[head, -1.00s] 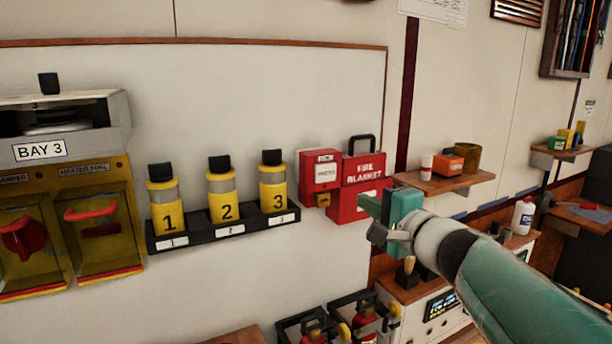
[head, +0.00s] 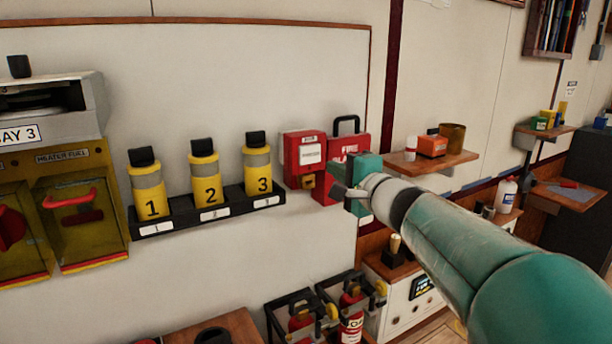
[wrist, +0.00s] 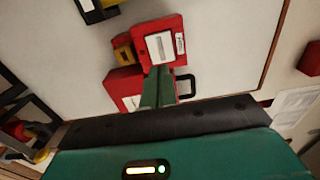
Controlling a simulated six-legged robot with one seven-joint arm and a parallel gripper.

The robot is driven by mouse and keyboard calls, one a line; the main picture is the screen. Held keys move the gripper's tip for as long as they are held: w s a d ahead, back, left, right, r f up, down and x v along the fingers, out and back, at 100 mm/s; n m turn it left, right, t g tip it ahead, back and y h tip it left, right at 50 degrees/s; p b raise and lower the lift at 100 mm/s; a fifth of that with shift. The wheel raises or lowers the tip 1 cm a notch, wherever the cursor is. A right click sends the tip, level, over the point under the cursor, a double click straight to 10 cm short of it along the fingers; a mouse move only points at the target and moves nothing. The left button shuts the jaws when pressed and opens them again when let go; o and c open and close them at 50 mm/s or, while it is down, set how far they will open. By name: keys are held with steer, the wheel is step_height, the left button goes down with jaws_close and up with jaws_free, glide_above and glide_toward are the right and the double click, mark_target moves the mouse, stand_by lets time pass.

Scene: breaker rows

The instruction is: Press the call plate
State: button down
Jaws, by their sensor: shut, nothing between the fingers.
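The call plate (head: 310,153) is a pale panel on the front of a small red box on the wall, left of the fire blanket box. It also shows in the wrist view (wrist: 160,46), upper middle. My gripper (head: 341,190) is to the lower right of the plate in the head view and covers part of the fire blanket box. In the wrist view my shut, empty gripper (wrist: 158,73) points at the red box, with its fingertips overlapping the box edge just below the plate. I cannot tell whether the tips touch it.
The red fire blanket box (head: 352,146) with a black handle is right beside the call box. A rack (head: 164,228) of numbered yellow canisters is left. A wooden shelf (head: 430,163) juts out right.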

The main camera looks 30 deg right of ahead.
mark_target(311, 156)
steer(key=w, duration=0.7)
steer(key=shift+w+d, duration=0.15)
steer(key=shift+d, duration=0.05)
steer(key=shift+w, duration=0.1)
